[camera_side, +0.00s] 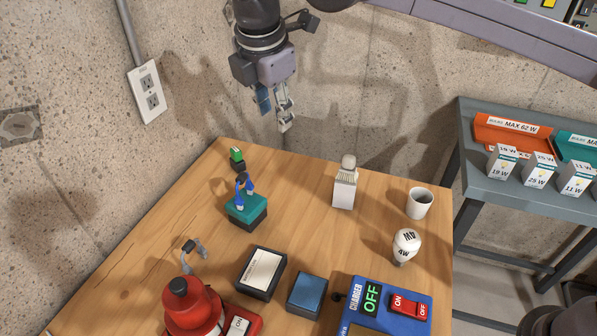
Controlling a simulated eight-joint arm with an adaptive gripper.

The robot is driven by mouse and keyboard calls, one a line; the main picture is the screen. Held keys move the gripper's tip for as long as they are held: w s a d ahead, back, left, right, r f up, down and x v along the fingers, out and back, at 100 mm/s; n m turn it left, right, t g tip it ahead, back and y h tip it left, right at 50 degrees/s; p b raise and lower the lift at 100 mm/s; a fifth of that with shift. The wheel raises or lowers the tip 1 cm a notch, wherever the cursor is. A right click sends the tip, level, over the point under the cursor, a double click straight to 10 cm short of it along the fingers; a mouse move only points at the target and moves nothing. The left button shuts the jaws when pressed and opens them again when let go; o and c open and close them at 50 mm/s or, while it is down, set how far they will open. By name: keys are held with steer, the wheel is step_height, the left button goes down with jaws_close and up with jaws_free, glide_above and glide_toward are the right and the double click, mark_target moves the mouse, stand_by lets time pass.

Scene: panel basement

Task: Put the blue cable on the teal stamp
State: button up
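The blue cable (249,187) is a short, dark, bent piece with blue ends. It stands on top of the teal stamp (238,208), a teal block with a dark base on the left part of the wooden table, and appears to touch its top face. My gripper (274,115) is high above the back edge of the table, up and to the right of the stamp and well clear of it. Its fingers point down and look apart, with nothing seen between them. One finger looks bluish, the other silver.
A small green-and-black piece (237,158) is behind the stamp. A labelled black pad (263,271), blue pad (307,295), charger (385,310) and red device (193,306) fill the front.

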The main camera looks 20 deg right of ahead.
steer(key=s+d+f+m+t+y, duration=0.1)
steer(key=s+d+m, duration=0.3)
steer(key=d, duration=0.5)
steer(key=s+d+f+m+y, duration=0.1)
steer(key=s+d+m, duration=0.2)
steer(key=d+m, duration=0.5)
steer(key=s+d+f+m+t, duration=0.3)
steer(key=s+d+f+m, duration=0.6)
steer(key=s+d+f, duration=0.2)
steer(key=shift+s+d+m, duration=0.3)
steer(key=shift+s+d, duration=0.2)
steer(key=shift+d, duration=0.35)
